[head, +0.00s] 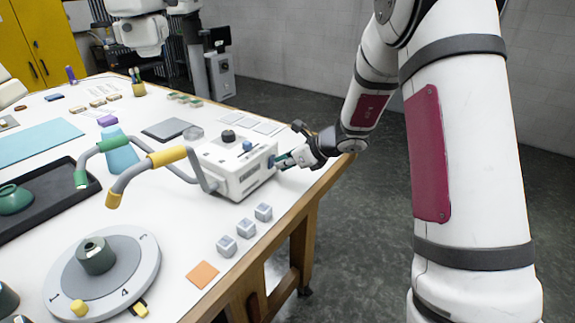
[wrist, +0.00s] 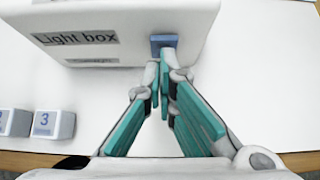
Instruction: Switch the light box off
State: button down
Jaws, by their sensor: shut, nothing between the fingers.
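The light box (head: 235,163) is a white box on the table with a black knob and a blue button on top. In the wrist view its front face carries a "Light box" label (wrist: 76,38) and a blue switch (wrist: 163,44). My gripper (head: 283,162) is at the right-hand face of the box in the head view. In the wrist view my gripper (wrist: 164,75) has its teal-padded fingers shut and empty, with the tips just in front of the blue switch's lower edge. I cannot tell whether they touch it. The switch is partly hidden by the fingertips.
Several grey numbered cubes (head: 245,228) stand near the table edge, by an orange square (head: 202,274). A round turntable (head: 102,276) is at the front left. Two curved arms with yellow and green grips (head: 167,157) reach left from the box. A dark tray (head: 55,200) lies further left.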

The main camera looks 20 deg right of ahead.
jog(key=shift+w+a+r+b, duration=0.2)
jog(key=shift+w+a+b, duration=0.1)
jog(key=shift+w, duration=0.1)
jog(key=shift+r, duration=0.1)
jog(key=shift+s+r+p, duration=0.1)
jog(key=shift+r+p, duration=0.5)
jog(key=shift+r, duration=0.15)
jog(key=shift+d, duration=0.1)
